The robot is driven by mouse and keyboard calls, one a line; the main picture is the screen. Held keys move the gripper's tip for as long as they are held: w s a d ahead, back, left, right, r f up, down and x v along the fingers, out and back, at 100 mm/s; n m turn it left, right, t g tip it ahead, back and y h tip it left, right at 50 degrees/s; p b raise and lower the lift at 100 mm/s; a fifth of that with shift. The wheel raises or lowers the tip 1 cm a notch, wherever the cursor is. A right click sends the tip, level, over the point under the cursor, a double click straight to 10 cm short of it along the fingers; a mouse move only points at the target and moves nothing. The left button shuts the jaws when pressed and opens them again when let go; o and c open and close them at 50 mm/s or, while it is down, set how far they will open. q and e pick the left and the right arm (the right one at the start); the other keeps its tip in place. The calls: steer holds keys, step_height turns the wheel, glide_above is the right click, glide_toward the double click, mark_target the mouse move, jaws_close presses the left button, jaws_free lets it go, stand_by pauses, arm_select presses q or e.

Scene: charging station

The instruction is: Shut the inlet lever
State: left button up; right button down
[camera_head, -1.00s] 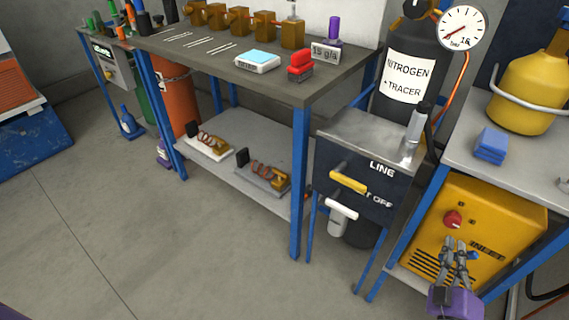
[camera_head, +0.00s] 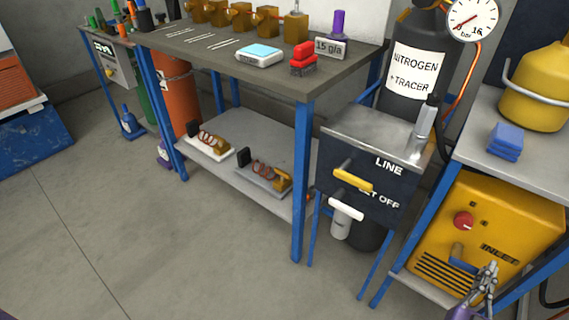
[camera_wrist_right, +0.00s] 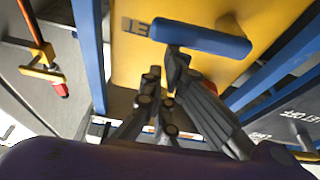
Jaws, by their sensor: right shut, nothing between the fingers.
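The inlet lever has a blue handle (camera_head: 463,258) on the front of the yellow machine (camera_head: 500,215), beside the partly covered INLET lettering. In the right wrist view the blue handle (camera_wrist_right: 203,38) lies nearly level across the yellow panel. My right gripper (camera_head: 490,268) is shut and empty, just right of and below the handle in the head view. In the right wrist view its fingers (camera_wrist_right: 165,80) are just below the handle and overlap its underside; I cannot tell whether they touch. My left gripper is not in view.
A red knob (camera_head: 464,220) sits above the lever. Blue bench legs (camera_head: 410,235) frame the machine. To the left stands a dark LINE box (camera_head: 365,180) with a yellow handle (camera_head: 352,179) and a white handle (camera_head: 346,210). The floor (camera_head: 190,250) in front is clear.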

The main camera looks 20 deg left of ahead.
steer(key=shift+d+f+m, duration=0.15)
steer(key=shift+f+m, duration=0.15)
steer(key=shift+m, duration=0.3)
steer(key=shift+h, duration=0.4)
